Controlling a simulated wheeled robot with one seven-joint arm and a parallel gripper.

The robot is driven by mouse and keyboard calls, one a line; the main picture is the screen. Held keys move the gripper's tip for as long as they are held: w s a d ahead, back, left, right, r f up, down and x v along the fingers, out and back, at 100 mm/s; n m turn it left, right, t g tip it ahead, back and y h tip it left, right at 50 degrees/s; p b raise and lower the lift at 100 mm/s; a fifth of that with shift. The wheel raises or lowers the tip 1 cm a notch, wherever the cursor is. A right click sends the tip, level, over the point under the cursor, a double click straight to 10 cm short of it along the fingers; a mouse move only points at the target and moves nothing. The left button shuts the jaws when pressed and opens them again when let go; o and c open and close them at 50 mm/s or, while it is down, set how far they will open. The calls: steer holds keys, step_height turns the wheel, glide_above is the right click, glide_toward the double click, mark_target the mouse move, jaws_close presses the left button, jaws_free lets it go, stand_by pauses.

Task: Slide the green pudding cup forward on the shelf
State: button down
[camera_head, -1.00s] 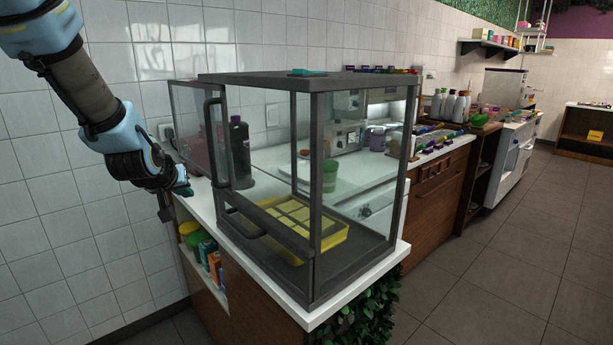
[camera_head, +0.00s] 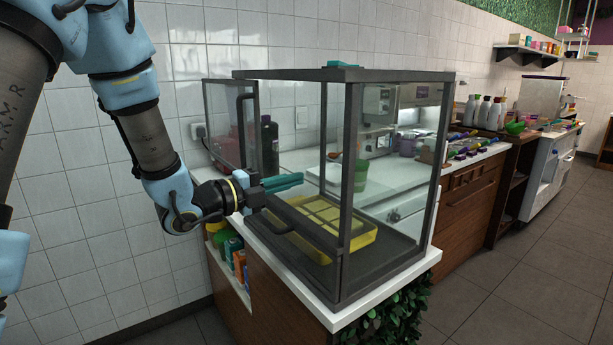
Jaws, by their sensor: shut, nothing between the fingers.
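A green cup (camera_head: 361,172) shows through the glass of the display case (camera_head: 349,215). I cannot tell whether it stands inside the case or on the counter behind. Other green containers (camera_head: 233,246) sit on the open shelf at the counter's left side, below the case. I cannot tell for sure which is the pudding cup. My gripper (camera_head: 300,179) has teal fingers, shut and empty, pointing right at the case's left side. It is well to the left of the green cup, with a visible gap, and above the shelf.
The case has a dark frame, and a glass door (camera_head: 232,125) with a handle stands open at its left. A yellow tray (camera_head: 368,240) with yellow pieces lies inside. A dark bottle (camera_head: 270,146) stands behind the door. The tiled floor at the right is clear.

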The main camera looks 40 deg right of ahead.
steer(key=d+p, duration=0.1)
steer(key=d, duration=0.2)
steer(key=d+p, duration=0.2)
steer(key=d, duration=0.2)
steer(key=d+p, duration=0.2)
steer(key=d, duration=0.2)
steer(key=shift+s+r, duration=0.15)
steer(key=shift+s, duration=0.2)
steer(key=shift+d+p, duration=0.3)
steer(key=shift+d, duration=0.45)
steer(key=shift+f, duration=0.2)
